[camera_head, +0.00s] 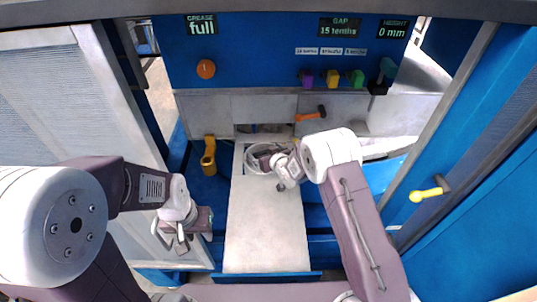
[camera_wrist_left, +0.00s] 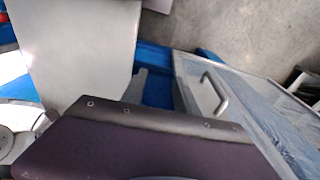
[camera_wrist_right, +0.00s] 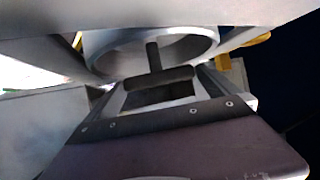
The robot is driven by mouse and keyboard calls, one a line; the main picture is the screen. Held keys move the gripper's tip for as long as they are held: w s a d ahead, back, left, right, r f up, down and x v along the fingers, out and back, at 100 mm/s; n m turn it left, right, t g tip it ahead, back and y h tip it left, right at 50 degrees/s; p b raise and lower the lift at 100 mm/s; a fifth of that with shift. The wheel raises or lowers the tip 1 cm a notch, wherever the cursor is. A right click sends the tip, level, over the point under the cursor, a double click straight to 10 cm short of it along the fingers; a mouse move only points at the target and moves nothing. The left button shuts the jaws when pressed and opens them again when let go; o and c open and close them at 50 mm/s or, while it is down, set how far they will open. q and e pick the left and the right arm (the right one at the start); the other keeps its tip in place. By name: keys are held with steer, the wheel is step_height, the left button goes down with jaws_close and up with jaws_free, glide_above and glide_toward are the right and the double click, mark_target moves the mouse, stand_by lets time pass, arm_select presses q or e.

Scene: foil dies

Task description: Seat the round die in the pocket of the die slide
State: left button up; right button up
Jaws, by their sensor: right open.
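A pale round ring-shaped part (camera_head: 253,165), apparently the round die, is at the far end of the long grey slide (camera_head: 265,225). The right wrist view shows its hollow rim (camera_wrist_right: 205,52) and a dark T-shaped handle (camera_wrist_right: 158,80) in front of it. My right gripper (camera_head: 274,162) is open, with its fingers on either side of the handle's bar. I cannot tell whether they touch it. The pocket is not clearly visible, and I cannot tell whether the ring sits in it. My left gripper (camera_head: 178,240) is open and empty, left of the slide.
A yellow bracket (camera_head: 208,158) stands left of the slide. An orange-handled tool (camera_head: 310,115) is behind the ring. Purple, yellow and green blocks (camera_head: 332,79) sit on the back panel's ledge. A yellow-knobbed lever (camera_head: 428,193) is on the right wall. The slide's near part is bare.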

steer(key=p+v, duration=0.3)
steer(key=v, duration=0.5)
steer(key=shift+s+d+r, duration=0.2)
steer(key=shift+r, duration=0.15)
steer(key=v, duration=0.2)
steer(key=shift+s+d, duration=0.1)
steer(key=shift+s, duration=0.35)
steer(key=shift+w, duration=0.1)
